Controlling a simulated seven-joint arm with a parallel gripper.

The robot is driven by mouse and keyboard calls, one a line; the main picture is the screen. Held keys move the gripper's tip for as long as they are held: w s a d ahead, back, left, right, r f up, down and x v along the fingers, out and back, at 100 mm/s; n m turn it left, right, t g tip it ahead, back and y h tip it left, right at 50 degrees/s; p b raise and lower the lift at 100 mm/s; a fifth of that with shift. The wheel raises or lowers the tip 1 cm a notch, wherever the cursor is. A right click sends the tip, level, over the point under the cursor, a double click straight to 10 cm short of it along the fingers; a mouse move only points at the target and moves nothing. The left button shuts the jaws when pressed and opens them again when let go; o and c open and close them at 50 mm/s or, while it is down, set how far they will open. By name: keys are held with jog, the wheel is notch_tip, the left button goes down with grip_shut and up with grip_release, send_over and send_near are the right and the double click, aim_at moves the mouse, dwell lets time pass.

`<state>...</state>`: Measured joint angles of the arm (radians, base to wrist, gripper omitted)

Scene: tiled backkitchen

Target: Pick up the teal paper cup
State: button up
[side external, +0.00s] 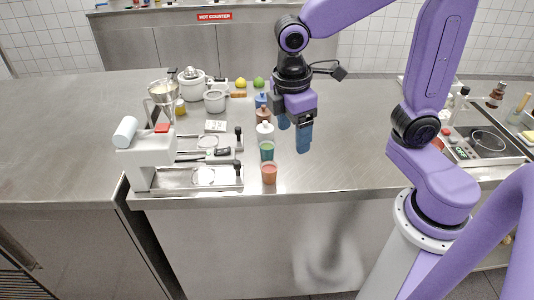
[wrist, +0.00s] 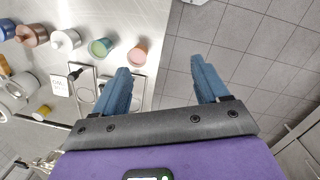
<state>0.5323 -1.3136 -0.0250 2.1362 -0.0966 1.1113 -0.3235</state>
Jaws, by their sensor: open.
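The teal paper cup (side external: 267,151) stands upright near the front edge of the steel counter, between a white bottle-like item and a coral cup. It shows at the upper left of the wrist view (wrist: 100,48), to the left of the fingers. My gripper (side external: 295,132) is open and empty, raised above the counter and to the right of the teal cup. In the wrist view the gap between its blue fingers (wrist: 160,70) shows the counter edge and the tiled floor.
The coral cup (side external: 269,174) stands close in front. The white item (side external: 265,132) and a brown one (side external: 263,115) stand in line behind.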

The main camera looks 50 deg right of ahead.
jog(key=w, duration=0.7)
jog(key=g+h, duration=0.1)
jog(key=h, duration=0.1)
send_near(267, 146)
jog(key=x, duration=0.2)
jog(key=s+x, duration=0.1)
jog(key=x, duration=0.5)
jog(key=shift+s+a+f, duration=0.15)
jog(key=shift+s+a, duration=0.05)
jog(key=shift+a, duration=0.15)
jog(key=c, duration=1.1)
